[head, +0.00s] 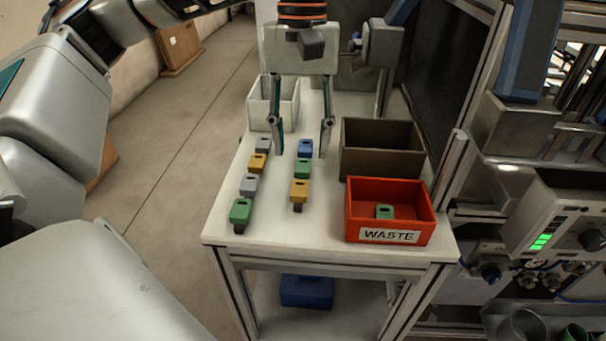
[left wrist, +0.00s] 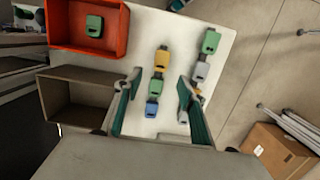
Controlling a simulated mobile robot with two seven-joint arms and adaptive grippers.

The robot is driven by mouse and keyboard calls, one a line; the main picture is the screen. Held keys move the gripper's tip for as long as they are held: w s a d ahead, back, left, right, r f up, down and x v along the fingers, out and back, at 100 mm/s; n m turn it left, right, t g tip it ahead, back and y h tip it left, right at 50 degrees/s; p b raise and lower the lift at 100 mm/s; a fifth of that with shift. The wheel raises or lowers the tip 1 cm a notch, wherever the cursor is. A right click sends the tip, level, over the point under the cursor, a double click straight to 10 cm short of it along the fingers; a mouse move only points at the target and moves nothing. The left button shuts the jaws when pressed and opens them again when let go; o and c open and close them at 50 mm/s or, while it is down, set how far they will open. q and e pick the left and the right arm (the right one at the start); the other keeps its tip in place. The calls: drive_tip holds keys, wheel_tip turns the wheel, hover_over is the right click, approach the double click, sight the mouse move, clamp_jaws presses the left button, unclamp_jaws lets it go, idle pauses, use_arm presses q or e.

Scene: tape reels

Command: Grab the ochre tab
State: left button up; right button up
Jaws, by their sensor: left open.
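Two ochre tabs show. One ochre tab (head: 299,190) is in the right row on the white table (head: 330,234), nearest the front, and it also shows in the left wrist view (left wrist: 162,59). The other ochre tab (head: 257,162) is in the left row, between two grey tabs; in the left wrist view a finger partly hides it. My left gripper (head: 301,152) is open and empty, pointing down above the far end of the rows. In the left wrist view its fingers (left wrist: 159,80) are either side of the right row. My right gripper is not in view.
The right row also holds a blue tab (head: 305,148) and a green tab (head: 302,168). A red WASTE bin (head: 390,218) with a green tab inside and a brown bin (head: 382,164) stand at right. A white bin (head: 285,120) stands at the back.

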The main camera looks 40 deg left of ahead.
sight(300, 187)
use_arm(q)
wheel_tip(300, 187, down, 3)
drive_tip(key=shift+s+b, duration=0.15)
drive_tip(key=shift+b, duration=0.4)
drive_tip(key=f, duration=0.1)
drive_tip(key=f+b, duration=0.1)
drive_tip(key=s+f, duration=0.1)
drive_tip(key=f, duration=0.1)
drive_tip(key=shift+s+d+f, duration=0.1)
drive_tip(key=shift+d, duration=0.3)
drive_tip(key=shift+f, duration=0.1)
drive_tip(key=c, duration=0.6)
drive_tip(key=shift+c, duration=1.1)
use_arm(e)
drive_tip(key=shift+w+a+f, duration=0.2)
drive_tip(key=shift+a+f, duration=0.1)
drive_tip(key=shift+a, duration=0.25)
